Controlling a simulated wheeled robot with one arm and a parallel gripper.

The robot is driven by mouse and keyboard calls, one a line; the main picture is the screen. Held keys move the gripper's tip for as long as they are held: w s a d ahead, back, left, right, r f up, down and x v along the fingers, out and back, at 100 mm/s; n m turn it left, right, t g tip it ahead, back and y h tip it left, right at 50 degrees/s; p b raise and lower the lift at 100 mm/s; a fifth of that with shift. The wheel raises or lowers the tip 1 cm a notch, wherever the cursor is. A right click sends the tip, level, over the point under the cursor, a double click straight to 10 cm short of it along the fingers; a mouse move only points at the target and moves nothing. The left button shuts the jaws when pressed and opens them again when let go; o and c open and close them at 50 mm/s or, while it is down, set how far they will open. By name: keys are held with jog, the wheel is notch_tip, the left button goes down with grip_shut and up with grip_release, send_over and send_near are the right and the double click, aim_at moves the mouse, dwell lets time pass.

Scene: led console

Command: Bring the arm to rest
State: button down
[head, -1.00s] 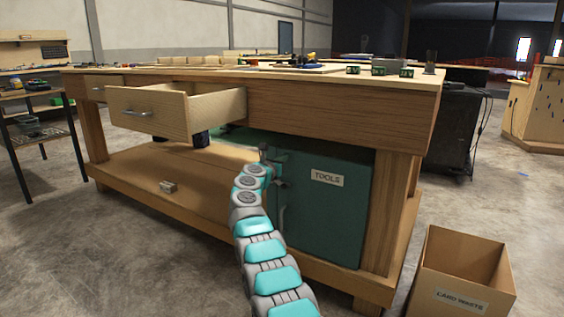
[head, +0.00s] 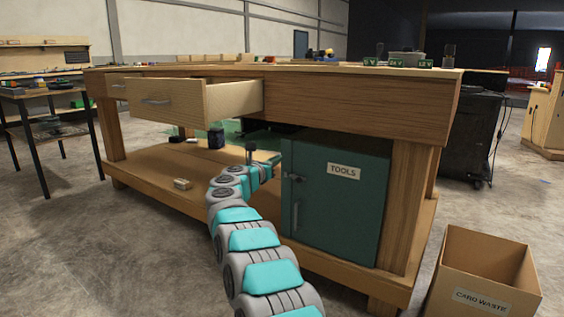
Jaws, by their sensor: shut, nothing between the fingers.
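My arm reaches forward from the bottom middle of the head view, its grey and teal links curving toward the workbench. My gripper (head: 251,153) is at the arm's far end, small and dark, in front of the bench's open lower space, just left of the green tools cabinet (head: 340,210). It is shut with nothing visible in it. It appears apart from the cabinet door, though the exact gap is hard to judge. The cabinet door is closed.
A wooden drawer (head: 190,103) stands pulled out of the workbench (head: 360,100), above and left of my gripper. A small light block (head: 182,184) and dark items lie on the lower shelf (head: 150,165). A card waste box (head: 485,275) stands at the right.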

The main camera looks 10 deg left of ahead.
notch_tip(320, 180, up, 8)
jog(key=s+a+n+t+y, duration=0.1)
jog(key=s+a+n+y, duration=0.1)
jog(key=n+y, duration=0.8)
jog(key=s+n+g+y, duration=0.3)
jog(key=s+n, duration=0.6)
jog(key=n, duration=0.3)
jog(key=s+d+f+n+g+h, duration=0.2)
jog(key=s+d+f+n+g, duration=0.6)
jog(key=s, duration=1.1)
jog(key=s+d+f+n+g+h, duration=0.35)
jog(key=s+d+f, duration=0.65)
jog(key=s+d, duration=0.65)
jog(key=s+d+f+n+g+h, duration=0.1)
jog(key=s+d+f+n+g, duration=0.6)
jog(key=s, duration=1.5)
notch_tip(320, 180, up, 10)
jog(key=t+p, duration=0.1)
jog(key=p, duration=1.1)
jog(key=shift+w+d+t, duration=0.15)
jog(key=shift+d+t, duration=0.15)
jog(key=shift+t, duration=0.05)
